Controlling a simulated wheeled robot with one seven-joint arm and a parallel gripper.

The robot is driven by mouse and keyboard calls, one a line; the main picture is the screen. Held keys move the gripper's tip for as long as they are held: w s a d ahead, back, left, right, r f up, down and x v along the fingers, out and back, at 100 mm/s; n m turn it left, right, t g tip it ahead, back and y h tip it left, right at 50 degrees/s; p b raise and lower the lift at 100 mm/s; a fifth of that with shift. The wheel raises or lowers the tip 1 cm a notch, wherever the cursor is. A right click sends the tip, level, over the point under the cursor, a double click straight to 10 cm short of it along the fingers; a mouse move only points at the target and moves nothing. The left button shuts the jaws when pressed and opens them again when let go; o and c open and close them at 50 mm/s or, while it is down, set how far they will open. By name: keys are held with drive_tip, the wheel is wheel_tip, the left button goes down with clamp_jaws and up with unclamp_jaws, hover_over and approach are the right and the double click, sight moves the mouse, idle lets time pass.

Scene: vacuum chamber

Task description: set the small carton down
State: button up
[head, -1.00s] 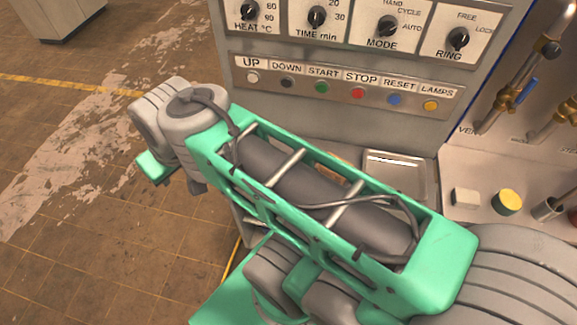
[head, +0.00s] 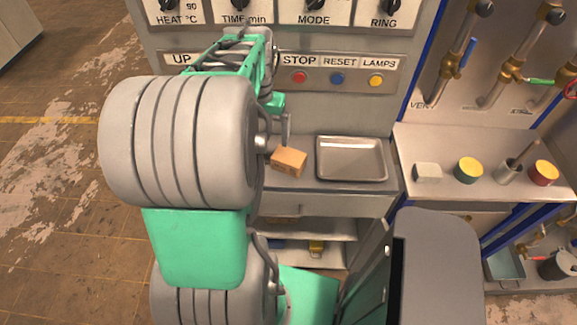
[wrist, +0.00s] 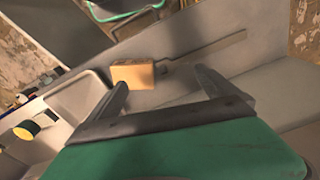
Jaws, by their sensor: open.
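The small carton (head: 288,162), an orange-tan box, sits on the grey counter just left of the metal tray. It also shows in the wrist view (wrist: 133,75), beyond the tip of the left finger. My gripper (wrist: 161,77) is open, its two dark fingers spread apart with nothing held between them. In the head view only a thin part of my gripper (head: 287,130) shows, just above and behind the carton; my arm hides the rest. Whether a finger still touches the carton I cannot tell.
The empty metal tray (head: 352,160) lies right of the carton. Further right, a side shelf holds a white block (head: 427,172), a yellow-topped tin (head: 468,170), a metal cup (head: 508,171) and a red tin (head: 544,173). The control panel (head: 330,75) rises behind the counter.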

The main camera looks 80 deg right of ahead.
sight(289, 155)
drive_tip(key=s, duration=0.2)
drive_tip(key=s+d+f+m, duration=0.1)
drive_tip(key=s, duration=0.1)
drive_tip(key=s+d+f+m, duration=0.1)
drive_tip(key=s, duration=0.1)
drive_tip(key=shift+f+y, duration=0.2)
drive_tip(key=shift+y, duration=0.1)
wheel_tip(289, 155, down, 8)
drive_tip(key=shift+s+r+p, duration=0.15)
drive_tip(key=shift+p, duration=0.85)
drive_tip(key=shift+r, duration=0.1)
drive_tip(key=c, duration=1.5)
